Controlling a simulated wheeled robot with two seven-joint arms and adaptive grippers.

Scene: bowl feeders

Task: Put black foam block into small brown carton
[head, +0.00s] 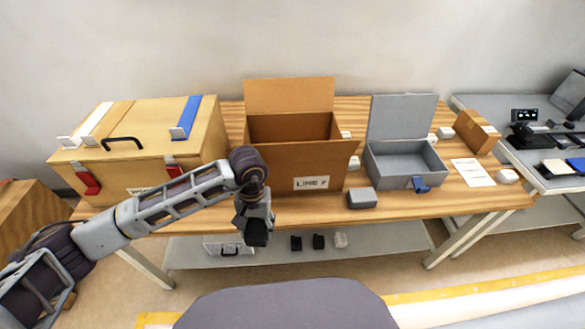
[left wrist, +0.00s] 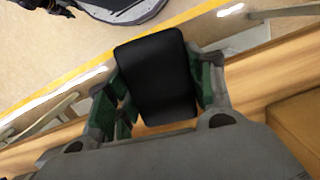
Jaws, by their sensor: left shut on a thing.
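The small brown carton (head: 292,160) stands open on the wooden table, with its back flap up and a "LINE" label on its front. My left gripper (head: 255,222) is in front of the table's front edge, a little left of and lower than the carton. It is shut on the black foam block (head: 257,236), which hangs below the fingers. In the left wrist view the black block (left wrist: 157,75) sits between the two green-padded fingers (left wrist: 160,90). The carton's inside floor is hidden in the head view. My right gripper is not in view.
A wooden chest (head: 150,150) with red latches stands left of the carton. An open grey box (head: 405,160) and a small grey block (head: 361,198) are to the right. Black and white items lie on the lower shelf (head: 380,245). A dark rounded shape fills the bottom centre.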

